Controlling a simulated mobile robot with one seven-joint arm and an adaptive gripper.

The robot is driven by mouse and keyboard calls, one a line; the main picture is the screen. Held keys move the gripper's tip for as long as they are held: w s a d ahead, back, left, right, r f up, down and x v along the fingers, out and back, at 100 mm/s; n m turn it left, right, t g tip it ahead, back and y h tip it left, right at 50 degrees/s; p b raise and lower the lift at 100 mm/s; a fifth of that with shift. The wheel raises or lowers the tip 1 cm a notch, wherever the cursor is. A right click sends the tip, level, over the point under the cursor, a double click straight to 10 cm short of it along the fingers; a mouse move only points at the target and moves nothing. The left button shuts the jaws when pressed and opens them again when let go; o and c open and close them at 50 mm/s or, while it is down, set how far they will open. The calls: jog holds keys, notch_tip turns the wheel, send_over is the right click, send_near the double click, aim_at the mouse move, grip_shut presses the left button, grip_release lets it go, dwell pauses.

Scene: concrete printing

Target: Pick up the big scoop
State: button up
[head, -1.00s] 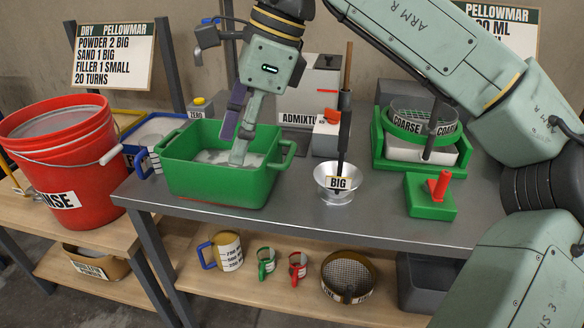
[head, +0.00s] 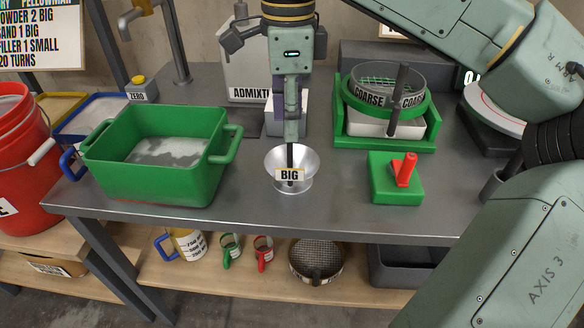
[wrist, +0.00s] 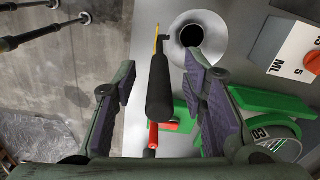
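The big scoop is a shiny metal bowl (head: 291,168) with a "BIG" label and a dark upright handle. It stands on the grey bench near its front edge. My gripper (head: 290,132) points down over the scoop and hides the upper handle in the head view. In the wrist view, my gripper (wrist: 162,100) is open, with the black handle (wrist: 160,88) between its purple-padded fingers. Gaps show on both sides of the handle. The bowl (wrist: 197,38) appears beyond the fingertips, at the top.
A green tub (head: 155,180) with grey-white material stands left of the scoop. A green block with a red handle (head: 397,188) and a coarse sieve (head: 388,100) are to the right. The admixture dispenser (head: 245,60) stands behind. Cups and a round sieve sit on the lower shelf.

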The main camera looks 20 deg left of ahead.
jog(key=shift+f+p, duration=0.45)
jog(key=shift+f, duration=1.55)
jog(key=shift+c, duration=0.4)
grip_shut()
